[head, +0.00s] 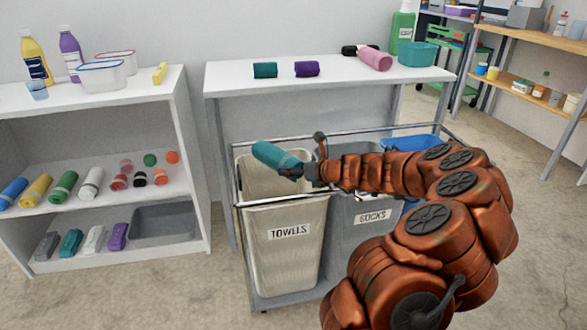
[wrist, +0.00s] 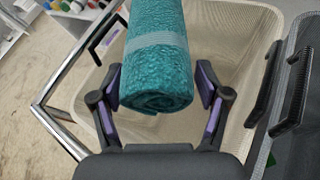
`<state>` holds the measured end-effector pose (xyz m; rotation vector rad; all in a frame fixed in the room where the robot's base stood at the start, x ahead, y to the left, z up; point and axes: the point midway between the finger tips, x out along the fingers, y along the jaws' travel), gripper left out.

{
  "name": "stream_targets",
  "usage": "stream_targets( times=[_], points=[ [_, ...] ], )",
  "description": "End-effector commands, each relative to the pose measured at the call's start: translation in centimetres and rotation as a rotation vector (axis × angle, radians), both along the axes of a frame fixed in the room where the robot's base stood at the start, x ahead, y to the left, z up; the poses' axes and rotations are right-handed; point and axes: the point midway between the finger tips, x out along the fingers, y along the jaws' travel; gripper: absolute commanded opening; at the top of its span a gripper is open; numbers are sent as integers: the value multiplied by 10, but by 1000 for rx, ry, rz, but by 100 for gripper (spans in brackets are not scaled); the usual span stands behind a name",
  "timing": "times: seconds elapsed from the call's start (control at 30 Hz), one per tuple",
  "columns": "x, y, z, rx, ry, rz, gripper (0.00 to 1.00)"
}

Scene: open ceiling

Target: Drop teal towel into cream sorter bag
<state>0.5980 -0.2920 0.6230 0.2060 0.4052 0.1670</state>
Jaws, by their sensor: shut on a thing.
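A rolled teal towel (head: 277,157) is held by my gripper (head: 312,172) over the opening of the cream sorter bag (head: 285,262). The bag carries a "TOWELS" label and hangs in a metal-framed cart. In the wrist view the teal towel (wrist: 157,55) sits between the two fingers of my gripper (wrist: 160,92), its rolled end facing the camera. The cream bag (wrist: 235,40) spreads open beneath and around it. The bag's floor is partly hidden by the towel and gripper.
A grey bag (head: 355,240) labelled "SOCKS" hangs right beside the cream one, with a blue bag (head: 410,143) beyond. The cart's metal rail (head: 236,185) surrounds the bags. A white table (head: 330,75) with rolled towels stands behind; a white shelf (head: 185,110) stands left.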

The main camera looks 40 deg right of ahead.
Motion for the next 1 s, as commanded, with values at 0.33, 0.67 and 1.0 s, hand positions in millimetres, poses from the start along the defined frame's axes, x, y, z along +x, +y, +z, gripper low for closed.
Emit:
stream_targets(
  times=[0.33,0.67,1.0],
  points=[
    [0,0,0,0,0,0,100],
    [-1,0,1,0,0,0,100],
    [-26,-7,12,-1,-2,-2,100]
  ],
)
